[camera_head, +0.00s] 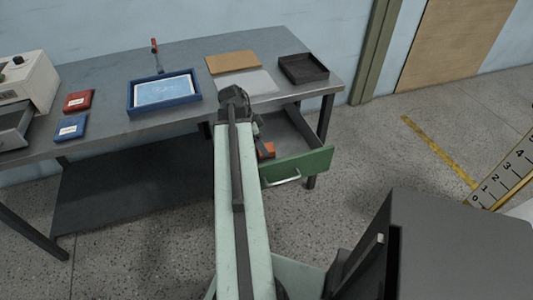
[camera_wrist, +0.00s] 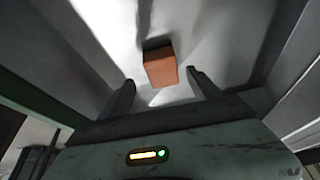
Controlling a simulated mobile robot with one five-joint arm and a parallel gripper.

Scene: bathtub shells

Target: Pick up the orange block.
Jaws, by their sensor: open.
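The orange block (camera_wrist: 160,69) lies on the floor of an open drawer. In the wrist view it sits just beyond and between the two fingertips of my gripper (camera_wrist: 160,80), with space on both sides of it. My gripper is open and empty. In the head view a small part of the orange block (camera_head: 265,151) shows beside my arm, inside the green-fronted drawer (camera_head: 300,165). My gripper's fingers are hidden there behind my wrist.
The drawer's side walls stand close around my gripper. On the table (camera_head: 110,70) above are a blue tray (camera_head: 163,108), red and blue boxes, flat boards and a dark tray (camera_head: 303,68). A dark cabinet (camera_head: 450,245) stands at the lower right.

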